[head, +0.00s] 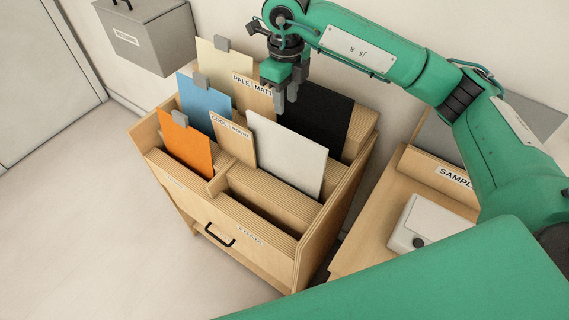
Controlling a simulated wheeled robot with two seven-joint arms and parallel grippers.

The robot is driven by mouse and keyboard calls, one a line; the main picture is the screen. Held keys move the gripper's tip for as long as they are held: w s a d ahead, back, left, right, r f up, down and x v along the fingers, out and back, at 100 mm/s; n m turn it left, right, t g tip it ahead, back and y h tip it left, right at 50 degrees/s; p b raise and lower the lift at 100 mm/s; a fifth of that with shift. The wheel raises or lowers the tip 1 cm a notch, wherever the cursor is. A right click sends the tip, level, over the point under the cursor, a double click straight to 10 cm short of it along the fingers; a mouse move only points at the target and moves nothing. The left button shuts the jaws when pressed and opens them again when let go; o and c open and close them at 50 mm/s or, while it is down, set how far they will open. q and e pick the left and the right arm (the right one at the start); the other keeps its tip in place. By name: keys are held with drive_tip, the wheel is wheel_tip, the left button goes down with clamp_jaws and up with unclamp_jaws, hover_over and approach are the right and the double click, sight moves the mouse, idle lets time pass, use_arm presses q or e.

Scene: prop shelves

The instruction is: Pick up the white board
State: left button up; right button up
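The white board (287,154) stands tilted in a slot of the wooden rack (245,221), right of the middle, in front of the black board (314,117). My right gripper (286,103) hangs above the white board's top edge, fingers pointing down. Its two grey fingers show side by side with a small gap. Nothing shows between them, and the white board looks apart from them. My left gripper is not in view.
Orange (186,143), blue (205,103) and cream (222,70) boards stand left in the rack. A wooden divider (234,141) is beside the white board. A side table (381,223) carries a white box (431,223). The front right slots are empty.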

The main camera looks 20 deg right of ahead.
sight(285, 139)
drive_tip(key=f+p, duration=0.1)
drive_tip(key=f, duration=0.3)
drive_tip(key=f+p, duration=0.1)
drive_tip(key=f, duration=0.4)
drive_tip(key=shift+w+d, duration=0.1)
drive_tip(key=shift+w, duration=0.1)
drive_tip(key=shift+f+p, duration=0.25)
drive_tip(key=shift+p, duration=0.1)
wheel_tip(285, 139, down, 4)
drive_tip(key=shift+f+p, duration=0.15)
drive_tip(key=shift+p, duration=0.8)
drive_tip(key=shift+f, duration=0.2)
clamp_jaws()
